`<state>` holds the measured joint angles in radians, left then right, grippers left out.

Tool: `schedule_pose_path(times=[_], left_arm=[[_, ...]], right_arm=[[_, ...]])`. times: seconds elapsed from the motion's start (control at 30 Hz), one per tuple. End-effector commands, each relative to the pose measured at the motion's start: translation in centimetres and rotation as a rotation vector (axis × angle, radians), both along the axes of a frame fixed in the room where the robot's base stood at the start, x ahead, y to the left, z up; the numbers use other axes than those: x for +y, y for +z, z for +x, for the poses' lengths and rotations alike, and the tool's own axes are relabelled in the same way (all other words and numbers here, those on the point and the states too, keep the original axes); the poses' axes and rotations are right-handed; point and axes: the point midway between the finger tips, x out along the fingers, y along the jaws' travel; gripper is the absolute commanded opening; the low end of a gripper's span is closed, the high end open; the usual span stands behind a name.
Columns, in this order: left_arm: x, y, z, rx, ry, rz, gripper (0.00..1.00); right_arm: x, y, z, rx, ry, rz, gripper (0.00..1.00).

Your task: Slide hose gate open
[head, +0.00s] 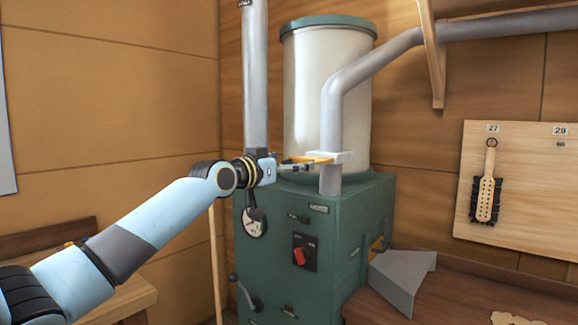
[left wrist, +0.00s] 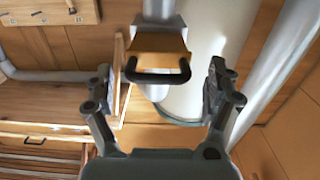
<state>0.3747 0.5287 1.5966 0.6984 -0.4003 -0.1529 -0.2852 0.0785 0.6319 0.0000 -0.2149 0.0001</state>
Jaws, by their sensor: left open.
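The hose gate is a pale block (head: 343,158) around the grey hose pipe, low above the green machine. Its orange-yellow slide plate (head: 312,158) sticks out to the left, towards my left gripper (head: 292,165). In the left wrist view the plate (left wrist: 155,45) carries a black bar handle (left wrist: 157,78). My left gripper (left wrist: 160,88) is open, with one finger on each side of the handle and a gap on both sides. I see no contact. How far the plate sits inside the block is hidden. My right gripper is not in view.
The green machine (head: 315,225) has a red switch and a cream drum (head: 318,90) on top. A vertical grey pipe (head: 256,80) stands behind my left wrist. A wooden bench (head: 470,295) with a grey scoop-like piece (head: 402,277) is at right. A brush (head: 486,190) hangs on a board.

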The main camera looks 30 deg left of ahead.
Motion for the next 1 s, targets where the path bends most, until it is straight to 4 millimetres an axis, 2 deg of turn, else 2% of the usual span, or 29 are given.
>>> schedule_pose_path(times=[0.17,0.27,0.37,0.47,0.73,1.0], left_arm=[[0.0,0.0,0.0,0.0,0.0,-0.001,0.92],[0.0,0.0,0.0,0.0,0.0,-0.001,0.92],[0.1,-0.1,-0.6,0.002,0.001,0.002,0.92],[0.2,-0.1,-2.0,0.002,0.0,0.006,0.92],[0.5,-0.2,-7.7,0.004,-0.003,0.01,0.92],[1.0,-0.2,-10.7,0.004,0.004,0.009,0.92]], right_arm=[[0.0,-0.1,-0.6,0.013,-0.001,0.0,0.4],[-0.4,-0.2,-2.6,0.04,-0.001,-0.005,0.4],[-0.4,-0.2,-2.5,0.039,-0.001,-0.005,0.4],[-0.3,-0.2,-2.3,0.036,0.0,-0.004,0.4],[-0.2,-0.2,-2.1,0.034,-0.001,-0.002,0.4],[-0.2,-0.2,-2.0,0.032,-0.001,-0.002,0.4]])
